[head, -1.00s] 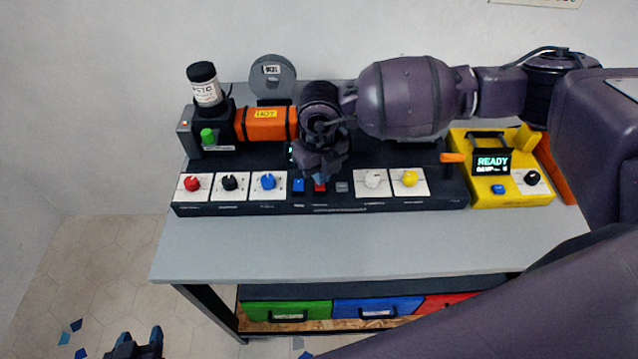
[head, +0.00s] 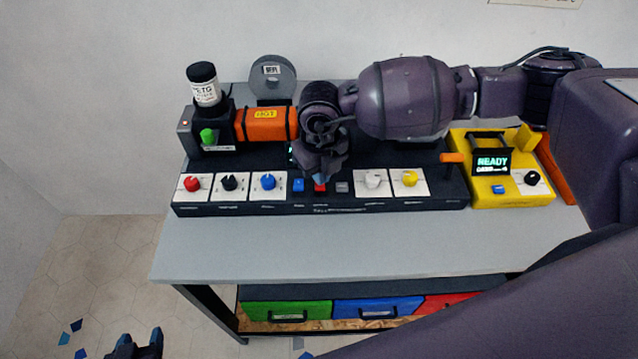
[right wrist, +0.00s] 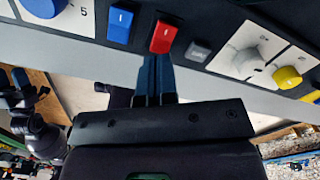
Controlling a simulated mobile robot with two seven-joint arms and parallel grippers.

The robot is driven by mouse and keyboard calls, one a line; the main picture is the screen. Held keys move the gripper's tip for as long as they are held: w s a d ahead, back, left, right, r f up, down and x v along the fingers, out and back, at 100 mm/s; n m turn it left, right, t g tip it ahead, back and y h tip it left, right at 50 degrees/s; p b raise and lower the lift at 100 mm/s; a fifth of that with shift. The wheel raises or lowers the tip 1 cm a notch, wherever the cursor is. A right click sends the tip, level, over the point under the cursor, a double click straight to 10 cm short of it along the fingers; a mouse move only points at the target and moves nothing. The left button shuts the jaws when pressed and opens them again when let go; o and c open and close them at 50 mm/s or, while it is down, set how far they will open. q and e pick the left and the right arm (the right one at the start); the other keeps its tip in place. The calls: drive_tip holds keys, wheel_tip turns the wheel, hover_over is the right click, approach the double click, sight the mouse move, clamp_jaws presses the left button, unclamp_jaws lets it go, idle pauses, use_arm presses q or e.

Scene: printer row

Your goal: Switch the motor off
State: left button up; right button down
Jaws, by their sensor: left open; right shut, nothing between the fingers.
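A dark control panel (head: 225,208) runs along the table. A blue rocker switch (head: 298,185), a red rocker switch (head: 320,188) and a grey button (head: 342,187) sit in its middle; the blue one (right wrist: 122,24), the red one (right wrist: 164,36) and the grey one (right wrist: 198,50) also show in the right wrist view. The labels are too small to read, so I cannot tell which one is the motor's. My right gripper (head: 320,178) is shut and empty. Its fingertips (right wrist: 157,58) are at the red switch's edge; contact is unclear. My left gripper (head: 142,342) is open, low at the left.
Red (head: 193,183), black (head: 230,182), blue (head: 268,181), white (head: 374,180) and yellow (head: 410,178) knobs flank the switches. An orange barrel marked HOT (head: 265,124) is behind. A yellow box reading READY (head: 505,195) stands right. The table front (head: 300,245) is clear.

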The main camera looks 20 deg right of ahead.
drive_tip(key=shift+f, duration=0.3)
idle(0.7)
drive_tip(key=shift+f+b, duration=0.45)
idle(0.3)
drive_tip(key=shift+f, duration=0.2)
drive_tip(key=shift+f, duration=0.3)
idle(0.3)
drive_tip(key=shift+f+b, duration=0.15)
drive_tip(key=shift+b, duration=0.2)
